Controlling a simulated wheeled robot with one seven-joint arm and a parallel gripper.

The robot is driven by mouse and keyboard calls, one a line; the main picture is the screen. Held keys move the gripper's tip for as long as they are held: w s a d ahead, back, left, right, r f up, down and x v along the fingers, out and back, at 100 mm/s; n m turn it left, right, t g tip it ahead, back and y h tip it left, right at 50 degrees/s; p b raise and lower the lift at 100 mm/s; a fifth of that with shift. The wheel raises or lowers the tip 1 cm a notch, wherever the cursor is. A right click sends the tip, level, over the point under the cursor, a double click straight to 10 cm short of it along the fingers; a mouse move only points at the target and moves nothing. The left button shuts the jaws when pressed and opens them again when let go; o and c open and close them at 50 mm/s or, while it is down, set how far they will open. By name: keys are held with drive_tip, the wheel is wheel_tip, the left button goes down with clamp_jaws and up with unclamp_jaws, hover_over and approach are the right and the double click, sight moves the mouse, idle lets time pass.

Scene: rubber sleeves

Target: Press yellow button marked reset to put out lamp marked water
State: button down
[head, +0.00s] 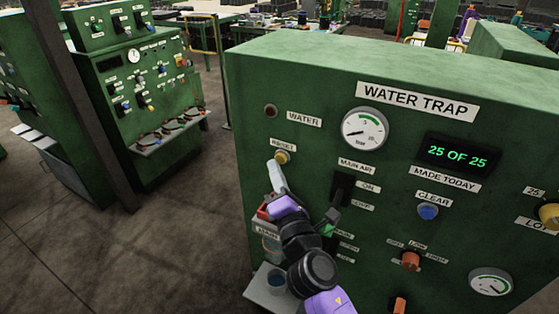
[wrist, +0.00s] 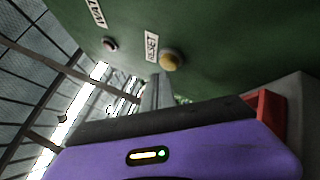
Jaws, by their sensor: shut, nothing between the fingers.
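The yellow button (head: 283,157) sits under the label RESET on the green WATER TRAP panel. It also shows in the wrist view (wrist: 172,60). The lamp (head: 270,111) beside the label WATER is a dull dark red-brown in the head view, without a clear glow; it also shows in the wrist view (wrist: 109,44). My gripper (head: 275,167) is shut and empty, its pale fingertips just beside the lower left of the button. In the wrist view the fingers (wrist: 160,85) end close to the button. I cannot tell whether they touch it.
To the right are a black MAIN AIR switch (head: 342,188), a gauge (head: 364,129), a blue CLEAR button (head: 428,211) and an orange knob (head: 410,260). Another green machine (head: 140,90) stands at left across open floor.

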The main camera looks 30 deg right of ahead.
drive_tip(key=shift+s+a, duration=0.15)
drive_tip(key=shift+a, duration=0.1)
drive_tip(key=s+a, duration=0.1)
drive_tip(key=a, duration=0.1)
drive_tip(key=s+a+b, duration=0.1)
drive_tip(key=s+a, duration=0.1)
idle(0.5)
idle(0.4)
